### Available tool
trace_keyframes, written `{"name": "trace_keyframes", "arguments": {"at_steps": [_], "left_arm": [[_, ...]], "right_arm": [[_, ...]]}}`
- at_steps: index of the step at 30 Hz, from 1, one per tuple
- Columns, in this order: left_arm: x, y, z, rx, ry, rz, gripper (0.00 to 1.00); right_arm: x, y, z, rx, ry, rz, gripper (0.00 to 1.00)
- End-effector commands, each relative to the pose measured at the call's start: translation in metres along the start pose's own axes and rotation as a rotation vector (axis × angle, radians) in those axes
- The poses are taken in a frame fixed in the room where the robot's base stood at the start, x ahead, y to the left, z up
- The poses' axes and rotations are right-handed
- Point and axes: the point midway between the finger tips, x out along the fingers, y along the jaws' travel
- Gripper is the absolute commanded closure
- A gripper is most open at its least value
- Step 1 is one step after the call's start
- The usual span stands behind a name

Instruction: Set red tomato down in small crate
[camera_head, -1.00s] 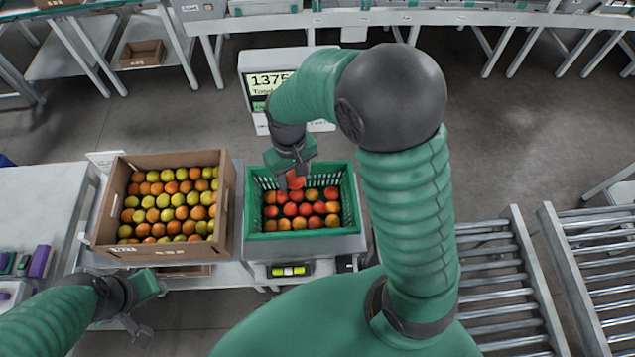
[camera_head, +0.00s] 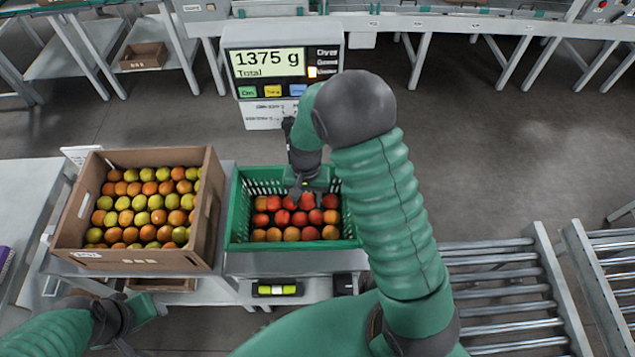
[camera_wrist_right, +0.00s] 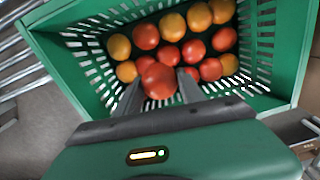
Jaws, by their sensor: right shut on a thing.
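The small green crate (camera_head: 293,246) holds several red and orange tomatoes, and it fills the upper part of the right wrist view (camera_wrist_right: 62,62). My right gripper (camera_head: 306,194) is down inside the crate near its back wall. In the right wrist view it is shut on a red tomato (camera_wrist_right: 158,80), held between the two fingers close to the other tomatoes. I cannot tell whether the held tomato touches them. My left gripper (camera_head: 137,327) is at the lower left, fingers apart and empty.
A brown crate (camera_head: 140,260) of yellow-green and orange tomatoes stands left of the green crate. Behind is a scale display (camera_head: 268,65) reading 1375 g. A roller conveyor (camera_head: 500,290) lies at the right. Grey floor is free at the back right.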

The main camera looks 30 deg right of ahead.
Motion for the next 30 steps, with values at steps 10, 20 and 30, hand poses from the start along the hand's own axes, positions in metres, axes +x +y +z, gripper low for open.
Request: {"name": "trace_keyframes", "arguments": {"at_steps": [10,20,30], "left_arm": [[-0.034,0.0,-0.008,-0.001,-0.001,0.0,0.55],[-0.001,0.0,0.0,0.0,-0.001,0.0,0.55],[-0.007,0.0,-0.002,-0.001,-0.001,0.0,0.55]], "right_arm": [[0.021,0.03,-0.006,0.254,0.016,0.02,0.74],[0.056,0.03,-0.006,0.249,0.015,0.02,0.74],[0.052,0.03,-0.006,0.248,0.015,0.02,0.74]]}}
